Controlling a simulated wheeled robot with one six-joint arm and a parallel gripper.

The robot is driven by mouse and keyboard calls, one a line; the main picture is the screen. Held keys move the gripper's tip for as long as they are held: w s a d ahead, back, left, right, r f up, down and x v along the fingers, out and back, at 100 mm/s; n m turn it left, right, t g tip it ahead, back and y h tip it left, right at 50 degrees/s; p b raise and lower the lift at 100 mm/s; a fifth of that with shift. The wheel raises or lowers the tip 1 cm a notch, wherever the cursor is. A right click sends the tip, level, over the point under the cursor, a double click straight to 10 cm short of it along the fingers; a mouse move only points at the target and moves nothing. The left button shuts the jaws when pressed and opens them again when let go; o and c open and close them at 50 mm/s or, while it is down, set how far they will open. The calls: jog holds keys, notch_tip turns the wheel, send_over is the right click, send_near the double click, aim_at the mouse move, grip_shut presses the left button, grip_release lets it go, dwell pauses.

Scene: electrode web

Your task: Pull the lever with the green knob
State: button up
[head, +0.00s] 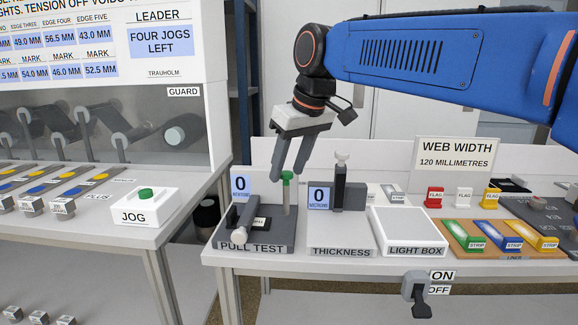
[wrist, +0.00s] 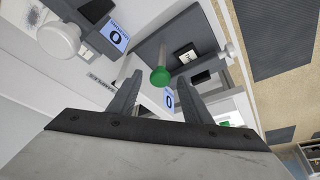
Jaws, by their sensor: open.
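The lever with the green knob (head: 287,176) stands upright on the dark grey pull test unit (head: 270,242). My gripper (head: 286,171) is above it, pointing down and open, with its fingertips at about knob height on either side in the head view. In the wrist view the green knob (wrist: 160,77) shows between the tips of my open gripper (wrist: 160,82). I cannot tell whether either finger touches it. Nothing is held.
The thickness gauge (head: 340,195) stands right of the pull test unit, then the light box (head: 408,230). A white jog box (head: 133,213) with a green button is on the left bench. An ON/OFF switch (head: 416,290) hangs at the front edge.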

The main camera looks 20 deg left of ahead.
jog(key=shift+c, duration=0.4)
grip_shut()
jog(key=shift+s, duration=0.1)
